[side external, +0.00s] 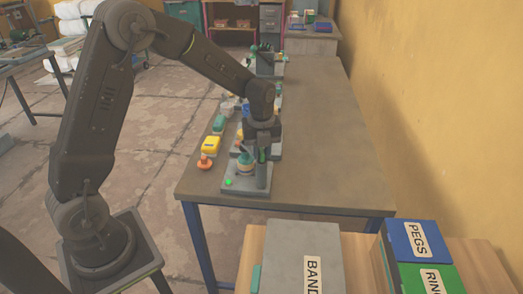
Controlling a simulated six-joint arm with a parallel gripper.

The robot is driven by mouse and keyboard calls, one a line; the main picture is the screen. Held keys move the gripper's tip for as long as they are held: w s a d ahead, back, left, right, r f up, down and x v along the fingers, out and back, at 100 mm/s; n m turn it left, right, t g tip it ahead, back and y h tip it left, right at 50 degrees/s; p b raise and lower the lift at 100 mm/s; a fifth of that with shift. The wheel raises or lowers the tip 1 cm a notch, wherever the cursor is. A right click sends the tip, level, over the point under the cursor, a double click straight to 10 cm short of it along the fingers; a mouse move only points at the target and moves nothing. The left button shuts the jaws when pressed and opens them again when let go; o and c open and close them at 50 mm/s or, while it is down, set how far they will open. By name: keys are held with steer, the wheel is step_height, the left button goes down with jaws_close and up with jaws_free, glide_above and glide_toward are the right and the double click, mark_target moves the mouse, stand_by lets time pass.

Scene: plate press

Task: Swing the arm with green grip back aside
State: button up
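The near press station has a grey base plate (250,191) with a lit green spot (228,182) on its left side. A dark post (263,176) stands on its right side. A round teal and tan piece (245,165) sits on the plate, left of the post. My gripper (262,152) points down at the top of the post. A bit of green shows by the fingertips, possibly the green grip; the swing arm is mostly hidden by my gripper. The fingers are too small and dark to show whether they are open or shut.
More fixtures (265,62) stand at the far end. The table's right side (330,140) is clear. Labelled boxes (408,242) stand in front.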

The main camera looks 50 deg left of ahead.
jaws_close()
steer(key=shift+n, duration=0.3)
steer(key=n, duration=1.4)
stand_by(0.3)
steer(key=shift+n, duration=0.3)
stand_by(0.3)
steer(key=shift+o, duration=2)
jaws_free()
